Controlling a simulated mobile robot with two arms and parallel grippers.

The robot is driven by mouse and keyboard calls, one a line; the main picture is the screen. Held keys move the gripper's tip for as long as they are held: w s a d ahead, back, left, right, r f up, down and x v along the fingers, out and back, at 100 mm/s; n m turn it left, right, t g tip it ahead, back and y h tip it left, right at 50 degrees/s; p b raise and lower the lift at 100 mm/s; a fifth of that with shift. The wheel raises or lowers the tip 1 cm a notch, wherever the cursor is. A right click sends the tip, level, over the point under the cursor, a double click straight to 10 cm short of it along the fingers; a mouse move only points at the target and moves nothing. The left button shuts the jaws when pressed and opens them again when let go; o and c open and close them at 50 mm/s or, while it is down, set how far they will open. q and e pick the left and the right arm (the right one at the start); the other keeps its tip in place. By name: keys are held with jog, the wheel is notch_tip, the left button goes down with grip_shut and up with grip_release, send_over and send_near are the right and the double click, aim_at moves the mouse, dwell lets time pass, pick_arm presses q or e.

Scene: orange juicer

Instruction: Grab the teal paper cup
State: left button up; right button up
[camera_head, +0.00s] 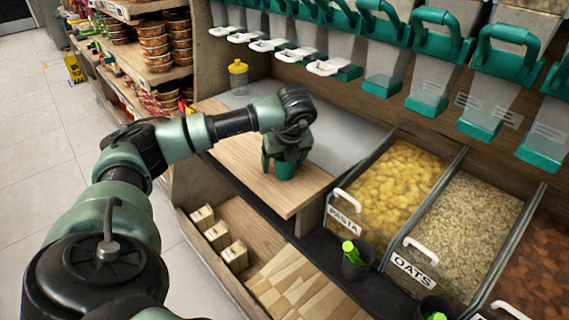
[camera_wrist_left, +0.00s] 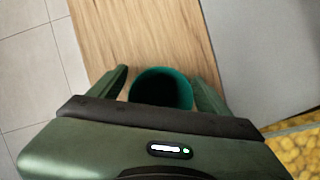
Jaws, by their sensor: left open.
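The teal paper cup (camera_head: 286,170) stands upright on the wooden board in the head view, mostly covered by my left gripper above it. In the left wrist view the cup (camera_wrist_left: 162,88) shows its round rim and dark inside, between the two fingers. My left gripper (camera_head: 284,163) points down over the cup, and its fingers (camera_wrist_left: 160,90) are spread on either side of it. A gap shows at the left finger; whether the right finger touches the cup is hard to tell. My right gripper is not in view.
The wooden board (camera_head: 245,165) lies on a grey counter (camera_head: 345,140). A yellow-lidded container (camera_head: 238,78) stands behind. Bins of pasta (camera_head: 395,185) and oats (camera_head: 460,230) are at right, under teal-handled dispensers (camera_head: 430,60). Shelves with stacked bowls (camera_head: 155,45) stand at back left.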

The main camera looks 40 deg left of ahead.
pick_arm(q)
jog(key=shift+f, duration=0.1)
jog(key=shift+c, duration=0.4)
jog(key=c, duration=1.3)
